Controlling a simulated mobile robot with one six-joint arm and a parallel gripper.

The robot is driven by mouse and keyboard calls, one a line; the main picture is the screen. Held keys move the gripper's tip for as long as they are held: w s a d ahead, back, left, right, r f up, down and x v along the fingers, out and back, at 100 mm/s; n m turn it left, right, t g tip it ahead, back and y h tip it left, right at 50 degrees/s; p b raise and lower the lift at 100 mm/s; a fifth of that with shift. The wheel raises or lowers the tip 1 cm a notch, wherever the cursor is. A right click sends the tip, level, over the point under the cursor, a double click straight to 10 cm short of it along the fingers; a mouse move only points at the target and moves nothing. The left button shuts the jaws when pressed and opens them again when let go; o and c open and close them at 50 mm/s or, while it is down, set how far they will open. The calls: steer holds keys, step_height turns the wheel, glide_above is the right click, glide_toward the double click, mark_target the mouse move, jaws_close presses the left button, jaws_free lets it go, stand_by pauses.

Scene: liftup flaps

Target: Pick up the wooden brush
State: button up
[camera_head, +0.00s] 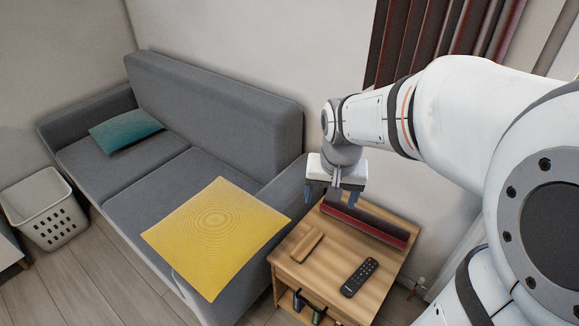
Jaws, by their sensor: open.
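The wooden brush (306,245) is a small tan bar lying flat near the left edge of the wooden side table (330,277). Its bristles cannot be made out. My gripper (333,201) points down with its two blue-grey fingers apart and nothing between them. It hangs above the back part of the table, higher in the picture than the brush and slightly right of it, apart from it.
A dark red long box (370,224) lies along the table's back, close under my gripper. A black remote (360,277) lies at front right. A grey sofa (225,110) with a yellow cushion (215,235) adjoins the table. The table's front middle is clear.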

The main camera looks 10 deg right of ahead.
steer(key=w+f+m+b, duration=0.1)
steer(key=w+f+b, duration=0.3)
steer(key=f, duration=0.3)
steer(key=w+f+m+g+b, duration=0.1)
steer(key=w+f+b, duration=0.2)
steer(key=f, duration=0.4)
steer(key=w+f+m+b, duration=0.2)
steer(key=w+f+b, duration=0.2)
steer(key=f, duration=0.4)
steer(key=m+b, duration=0.2)
steer(key=b, duration=0.5)
glide_toward(307, 242)
steer(key=shift+g, duration=0.3)
steer(key=f, duration=0.5)
steer(key=shift+w+d+f, duration=0.1)
steer(key=shift+w+d, duration=0.05)
steer(key=shift+d, duration=0.25)
steer(key=f+b, duration=0.2)
steer(key=f, duration=0.3)
steer(key=shift+a+b, duration=0.35)
steer(key=shift+b, duration=0.05)
steer(key=c, duration=1.2)
step_height(307, 242, up, 10)
steer(key=p, duration=0.4)
